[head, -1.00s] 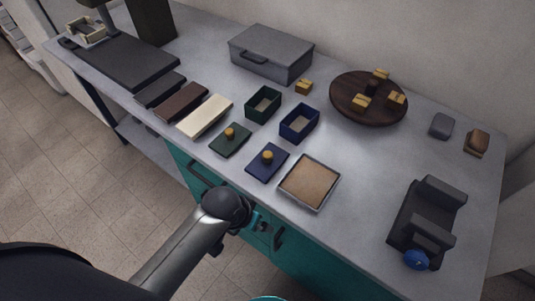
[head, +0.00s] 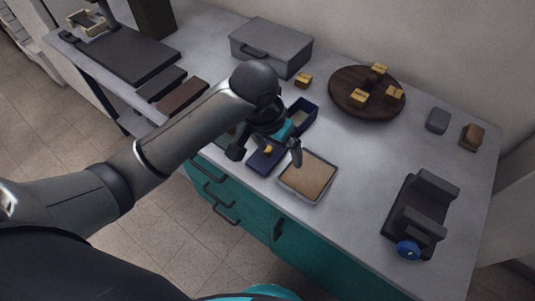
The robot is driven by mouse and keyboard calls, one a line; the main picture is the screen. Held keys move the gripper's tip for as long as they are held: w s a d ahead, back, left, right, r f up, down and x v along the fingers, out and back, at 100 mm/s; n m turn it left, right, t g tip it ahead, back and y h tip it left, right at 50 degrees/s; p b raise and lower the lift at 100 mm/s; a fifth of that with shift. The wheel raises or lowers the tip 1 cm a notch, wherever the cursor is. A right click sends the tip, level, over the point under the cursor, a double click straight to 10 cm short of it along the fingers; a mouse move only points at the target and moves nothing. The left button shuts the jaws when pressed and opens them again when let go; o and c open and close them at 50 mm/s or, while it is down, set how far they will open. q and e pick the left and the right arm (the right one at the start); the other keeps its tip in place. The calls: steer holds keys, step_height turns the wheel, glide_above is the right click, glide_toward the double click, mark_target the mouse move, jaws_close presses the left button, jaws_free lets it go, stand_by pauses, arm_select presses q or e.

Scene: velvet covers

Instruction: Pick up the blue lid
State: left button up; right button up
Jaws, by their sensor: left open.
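My left gripper (head: 267,155) is open above the lid, fingers pointing down on either side of the knob. I cannot tell how far above the knob the fingertips are. The blue box (head: 305,113) stands open just behind the lid, partly covered by my gripper. My left arm hides the green box, most of the green lid and the cream block. My right gripper is not in view.
A shallow tray with a tan surface (head: 325,157) sits close to the lid's right. A round dark wooden board (head: 345,82) with several yellow pieces, a grey case (head: 296,61) and a black holder (head: 401,218) stand farther off.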

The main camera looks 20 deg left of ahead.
arm_select(q)
steer(key=n+y, duration=0.2)
glide_toward(268, 151)
steer(key=shift+g, duration=0.3)
steer(key=f+b, duration=0.1)
steer(key=f, duration=0.1)
steer(key=w+f+b, duration=0.1)
steer(key=f, duration=0.3)
steer(key=shift+w+a+b, duration=0.25)
steer(key=shift+w+b, duration=0.1)
steer(key=shift+b, duration=0.05)
steer(key=f, duration=0.1)
steer(key=f+b, duration=0.1)
steer(key=f, duration=0.1)
steer(key=f+b, duration=0.1)
steer(key=f, duration=0.1)
steer(key=shift+w, duration=0.4)
steer(key=c, duration=1)
